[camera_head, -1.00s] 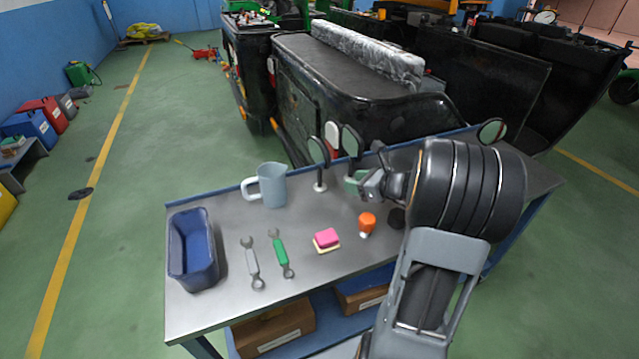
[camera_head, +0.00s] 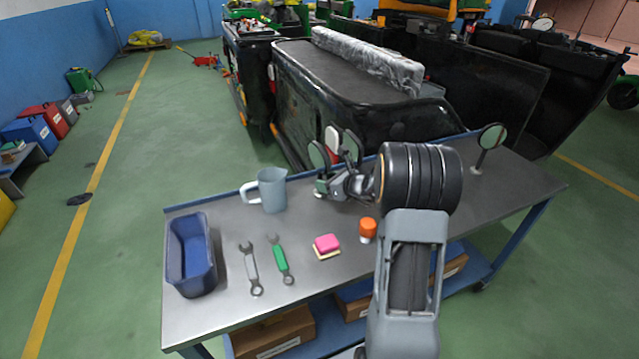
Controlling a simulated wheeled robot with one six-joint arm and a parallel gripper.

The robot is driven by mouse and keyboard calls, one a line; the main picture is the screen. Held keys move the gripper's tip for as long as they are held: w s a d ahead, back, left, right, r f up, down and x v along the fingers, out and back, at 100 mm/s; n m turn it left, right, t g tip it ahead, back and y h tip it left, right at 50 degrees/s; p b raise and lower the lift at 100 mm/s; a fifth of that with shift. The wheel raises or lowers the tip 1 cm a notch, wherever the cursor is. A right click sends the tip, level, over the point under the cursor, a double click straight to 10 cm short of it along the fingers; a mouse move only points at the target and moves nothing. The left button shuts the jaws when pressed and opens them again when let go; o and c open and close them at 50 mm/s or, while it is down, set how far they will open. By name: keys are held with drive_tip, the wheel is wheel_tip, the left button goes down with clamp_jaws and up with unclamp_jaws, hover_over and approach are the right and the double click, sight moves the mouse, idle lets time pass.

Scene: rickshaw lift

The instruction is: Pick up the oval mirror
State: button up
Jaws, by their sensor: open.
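A dark-faced oval mirror (camera_head: 318,155) stands upright on a thin stem near the back edge of the metal table (camera_head: 225,310). A second dark mirror (camera_head: 351,148) and a pale one (camera_head: 333,138) show just to its right; I cannot tell what carries them. A rounder mirror (camera_head: 492,136) stands tilted on a stem at the table's right. My gripper (camera_head: 325,186) is open, low over the table at the leftmost mirror's stem. Its fingers overlap the stem and foot in the picture, so I cannot tell whether they touch or surround it.
A grey-blue jug (camera_head: 271,190) stands left of my gripper. A blue bin (camera_head: 189,275), two wrenches (camera_head: 250,269) (camera_head: 281,262), a pink-topped sponge (camera_head: 326,245) and an orange-capped bottle (camera_head: 367,229) lie nearer the front. A black rickshaw (camera_head: 370,95) stands close behind the table.

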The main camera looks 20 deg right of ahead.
drive_tip(key=shift+w+a+f, duration=0.25)
drive_tip(key=shift+w, duration=0.3)
clamp_jaws()
